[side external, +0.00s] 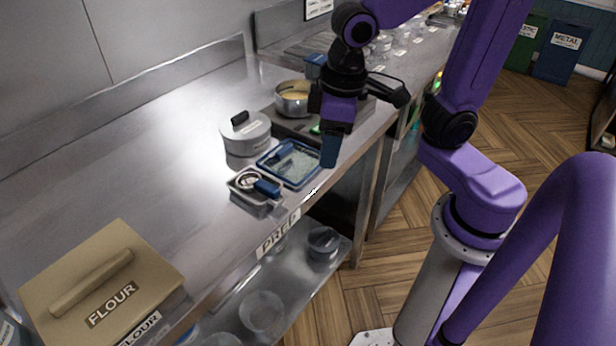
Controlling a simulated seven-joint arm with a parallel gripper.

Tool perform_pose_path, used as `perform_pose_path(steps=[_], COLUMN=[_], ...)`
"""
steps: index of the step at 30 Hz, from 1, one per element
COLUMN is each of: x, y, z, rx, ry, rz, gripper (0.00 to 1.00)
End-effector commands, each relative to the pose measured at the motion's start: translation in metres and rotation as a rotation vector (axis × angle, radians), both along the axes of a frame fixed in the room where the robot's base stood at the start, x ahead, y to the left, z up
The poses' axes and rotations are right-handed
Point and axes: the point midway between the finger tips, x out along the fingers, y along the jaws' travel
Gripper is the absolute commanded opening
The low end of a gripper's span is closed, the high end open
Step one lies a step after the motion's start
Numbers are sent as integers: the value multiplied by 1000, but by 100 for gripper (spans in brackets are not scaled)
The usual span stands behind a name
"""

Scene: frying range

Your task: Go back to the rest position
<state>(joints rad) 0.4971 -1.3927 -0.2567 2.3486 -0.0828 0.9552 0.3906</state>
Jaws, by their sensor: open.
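My gripper (331,150) points down over the front edge of the steel counter (120,170), to the right of a blue-rimmed tray (291,183). No object shows between its fingers. From this side the fingers overlap, so the gap between them is hard to see. My purple arm reaches in from the right side of the view.
A grey lidded pot (246,137), a pan with yellowish contents (294,99) on a dark cooker, and a small metal container with a blue-handled tool (267,187) stand close by. A flour box (100,285) is at the front left. Wooden floor lies right.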

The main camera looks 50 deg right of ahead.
Motion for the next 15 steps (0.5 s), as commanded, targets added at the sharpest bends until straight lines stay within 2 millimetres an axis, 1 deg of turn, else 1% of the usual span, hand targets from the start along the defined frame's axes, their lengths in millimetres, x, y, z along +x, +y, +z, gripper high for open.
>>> perform_pose_path(steps=[1, 9, 12, 15], x=[-11, -67, -83, -93], y=[-5, -30, -37, -41], z=[-3, -20, -25, -27], rx=[-5, -29, -34, -37], ry=[9, 56, 68, 76], rz=[57, 365, 452, 510], gripper=[54, 54, 54, 54])
